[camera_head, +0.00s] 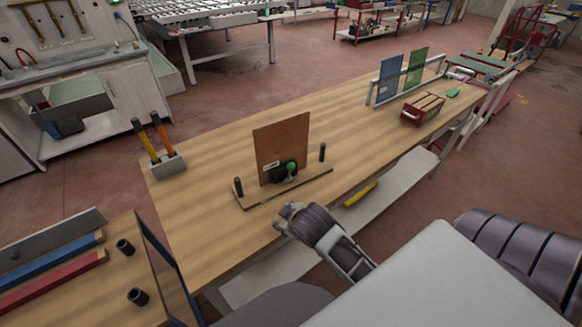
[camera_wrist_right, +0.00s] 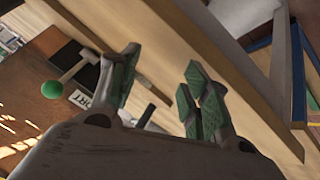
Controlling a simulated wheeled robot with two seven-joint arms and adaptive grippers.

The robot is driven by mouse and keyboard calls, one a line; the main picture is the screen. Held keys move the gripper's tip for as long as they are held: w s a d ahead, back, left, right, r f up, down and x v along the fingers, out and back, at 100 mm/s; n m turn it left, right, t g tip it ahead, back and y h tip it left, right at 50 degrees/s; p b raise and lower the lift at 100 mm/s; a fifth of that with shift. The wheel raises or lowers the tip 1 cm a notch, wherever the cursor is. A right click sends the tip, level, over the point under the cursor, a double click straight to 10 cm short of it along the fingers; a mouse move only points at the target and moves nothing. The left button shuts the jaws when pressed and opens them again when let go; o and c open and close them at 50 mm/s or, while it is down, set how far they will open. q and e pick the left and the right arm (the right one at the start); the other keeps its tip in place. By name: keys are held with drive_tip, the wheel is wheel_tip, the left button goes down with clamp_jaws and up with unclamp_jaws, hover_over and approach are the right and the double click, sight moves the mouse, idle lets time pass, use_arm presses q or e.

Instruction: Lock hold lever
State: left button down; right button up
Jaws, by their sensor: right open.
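The hold lever shows as a green ball knob (camera_head: 291,168) on a dark clamp (camera_head: 279,173), at the foot of an upright brown panel (camera_head: 281,143). In the right wrist view the green knob (camera_wrist_right: 51,89) and its metal arm (camera_wrist_right: 82,66) lie left of my fingers. My right gripper (camera_head: 284,216) is in front of the fixture board (camera_head: 250,199), apart from the lever. In the right wrist view its fingers (camera_wrist_right: 158,88) are spread with nothing between them. My left gripper is not in view.
Two black posts (camera_head: 238,187) (camera_head: 322,152) stand on the board. A holder with yellow and orange handled tools (camera_head: 168,165) stands left on the wooden table (camera_head: 215,150). A red crate (camera_head: 422,108) and blue and green panes (camera_head: 390,78) stand at the far right.

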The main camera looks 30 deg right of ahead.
drive_tip(key=w+a+r+n+t+y, duration=0.1)
drive_tip(key=w+r+n+t, duration=0.5)
drive_tip(key=r, duration=0.4)
drive_tip(key=w+a+r+n+t+y, duration=0.1)
drive_tip(key=w+r+n+t, duration=0.35)
drive_tip(key=w+r, duration=0.45)
drive_tip(key=s+a+r+n+g+y, duration=0.1)
drive_tip(key=a+r+n+g+y, duration=0.5)
drive_tip(key=n, duration=1)
drive_tip(key=s+a+r+n+g+y, duration=0.1)
drive_tip(key=a+r+n+y, duration=0.55)
drive_tip(key=n+y, duration=0.65)
drive_tip(key=s+d+f+n+g+h, duration=0.1)
drive_tip(key=d+f+n+g+h, duration=0.3)
drive_tip(key=f+n+g+h, duration=0.95)
drive_tip(key=d+r+n+t+h, duration=0.1)
drive_tip(key=d+n+t+h, duration=0.2)
drive_tip(key=d, duration=1.9)
drive_tip(key=n+h, duration=0.1)
drive_tip(key=n, duration=0.3)
drive_tip(key=shift+s+d+r, duration=0.15)
drive_tip(key=shift+s+d, duration=0.05)
drive_tip(key=shift+d, duration=0.05)
